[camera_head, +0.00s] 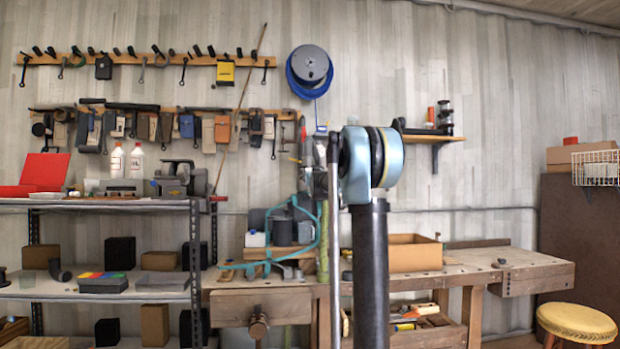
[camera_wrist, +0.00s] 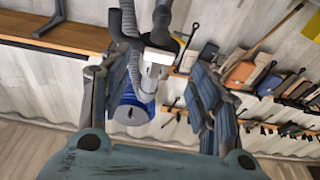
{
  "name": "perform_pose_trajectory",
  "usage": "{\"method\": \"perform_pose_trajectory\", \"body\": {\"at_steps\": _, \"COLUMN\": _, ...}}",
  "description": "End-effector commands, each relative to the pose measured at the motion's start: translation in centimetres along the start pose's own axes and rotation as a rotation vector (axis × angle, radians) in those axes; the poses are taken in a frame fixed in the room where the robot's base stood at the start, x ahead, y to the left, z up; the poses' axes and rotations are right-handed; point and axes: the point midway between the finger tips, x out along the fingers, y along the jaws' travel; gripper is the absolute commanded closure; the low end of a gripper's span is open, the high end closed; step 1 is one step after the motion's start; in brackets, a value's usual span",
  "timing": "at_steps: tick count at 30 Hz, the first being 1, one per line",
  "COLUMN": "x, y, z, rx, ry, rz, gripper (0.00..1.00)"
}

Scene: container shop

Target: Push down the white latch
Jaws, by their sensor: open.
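A small white block-like part (camera_wrist: 157,57), which looks like the white latch, shows in the wrist view on a dark fitting with a grey ribbed hose. It lies in the picture between the two fingers of my gripper (camera_wrist: 150,85), near their tips. The fingers are wide apart, with nothing held between them. I cannot tell how far beyond the fingertips the white part is. In the head view my own arm hides most of the gripper and the white part cannot be made out clearly.
A blue reel (camera_head: 310,70) hangs on the wall; it also shows behind the white part in the wrist view (camera_wrist: 130,112). Tool racks (camera_head: 150,60) line the wall at left. A workbench (camera_head: 500,262) with a cardboard box (camera_head: 414,254) stands below. A metal shelf (camera_head: 110,203) is at left.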

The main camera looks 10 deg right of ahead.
Motion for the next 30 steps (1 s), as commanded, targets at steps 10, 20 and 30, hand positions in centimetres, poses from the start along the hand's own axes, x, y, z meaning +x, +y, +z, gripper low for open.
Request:
{"method": "perform_pose_trajectory", "body": {"at_steps": 10, "x": -3.2, "y": 0.0, "z": 0.1, "rx": 0.000, "ry": 0.000, "rz": 0.000, "gripper": 0.43}}
{"method": "perform_pose_trajectory", "body": {"at_steps": 20, "x": -3.4, "y": 0.0, "z": 0.1, "rx": 0.000, "ry": 0.000, "rz": 0.000, "gripper": 0.43}}
{"method": "perform_pose_trajectory", "body": {"at_steps": 30, "x": -4.5, "y": 0.0, "z": 0.7, "rx": 0.000, "ry": -0.031, "rz": 0.002, "gripper": 0.43}}
